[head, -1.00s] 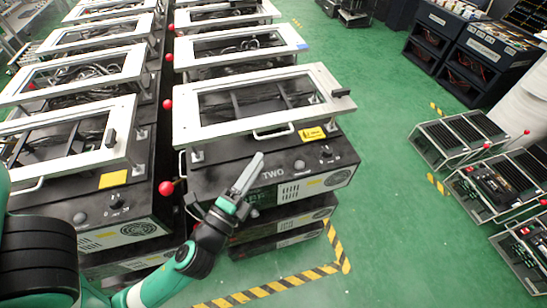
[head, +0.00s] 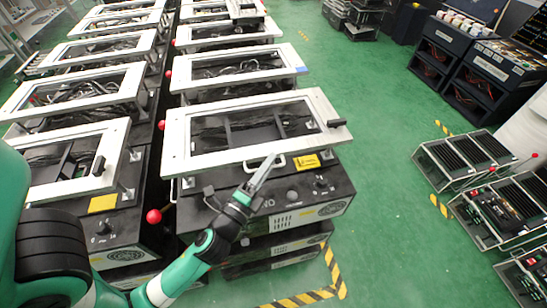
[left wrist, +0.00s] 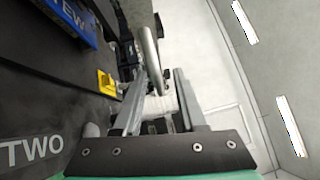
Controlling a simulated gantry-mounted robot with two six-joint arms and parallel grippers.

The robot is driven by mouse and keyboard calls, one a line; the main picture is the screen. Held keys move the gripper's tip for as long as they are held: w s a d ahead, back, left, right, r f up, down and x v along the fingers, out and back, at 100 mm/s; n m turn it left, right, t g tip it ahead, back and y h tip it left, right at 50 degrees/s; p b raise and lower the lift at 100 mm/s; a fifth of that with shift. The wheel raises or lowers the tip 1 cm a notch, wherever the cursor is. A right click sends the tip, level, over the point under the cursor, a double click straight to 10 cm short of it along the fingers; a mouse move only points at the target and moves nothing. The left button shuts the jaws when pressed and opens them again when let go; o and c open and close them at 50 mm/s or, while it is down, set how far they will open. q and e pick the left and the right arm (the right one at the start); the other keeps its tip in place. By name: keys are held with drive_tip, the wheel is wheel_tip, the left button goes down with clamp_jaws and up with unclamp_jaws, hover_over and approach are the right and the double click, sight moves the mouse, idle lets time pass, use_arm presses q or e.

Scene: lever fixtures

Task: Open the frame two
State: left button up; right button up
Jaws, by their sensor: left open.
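Frame two (head: 232,158) is a white rectangular frame lying flat on a black fixture (head: 330,195) marked TWO. A pale bar handle (head: 281,161) sits at its front edge. My left gripper (head: 265,168) is open, pointing up at this handle, and covers part of it and of the marking in the head view. In the left wrist view, a grey-white bar (left wrist: 150,50) shows between and beyond the two fingers (left wrist: 157,105); I cannot tell whether they touch it. The marking TWO shows at lower left there. My right gripper is not in view.
A black knob (head: 338,123) sits on the frame's right end, and a yellow label (head: 307,162) is below its front edge. A red ball (head: 153,216) stands out at left. Similar framed fixtures fill the left and back.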

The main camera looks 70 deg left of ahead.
use_arm(q)
drive_tip(key=shift+s+d, duration=0.1)
drive_tip(key=shift+c, duration=0.6)
clamp_jaws()
idle(0.7)
